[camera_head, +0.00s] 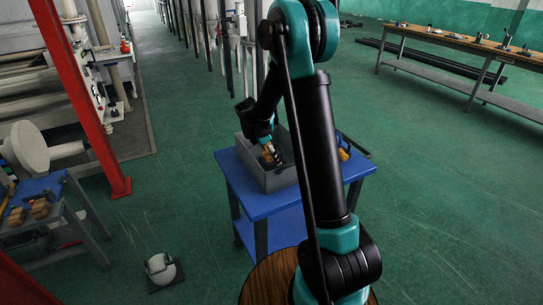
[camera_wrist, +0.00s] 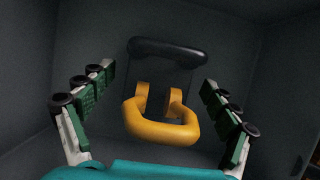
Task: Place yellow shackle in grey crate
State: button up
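The yellow shackle (camera_wrist: 160,131) lies inside the grey crate (camera_head: 281,181), whose dark walls (camera_wrist: 285,75) surround it in the wrist view. A black bar (camera_wrist: 168,52), which looks like its pin, lies just beyond its two yellow ends. My gripper (camera_wrist: 158,82) is open, with a finger on each side of the shackle and a visible gap on both sides. In the head view my gripper (camera_head: 274,150) reaches down into the crate, and a bit of yellow (camera_head: 266,158) shows beside the fingers. My arm covers part of the crate's right side.
The crate stands on a blue table (camera_head: 268,204). Another yellow item (camera_head: 343,153) and dark pieces lie to its right, partly behind my arm. A red post (camera_head: 90,105) and a side bench (camera_head: 42,213) with parts are at left. A long workbench (camera_head: 470,46) stands at back right.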

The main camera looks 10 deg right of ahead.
jog(key=v, duration=1.2)
jog(key=shift+r, duration=0.2)
jog(key=shift+d, duration=0.1)
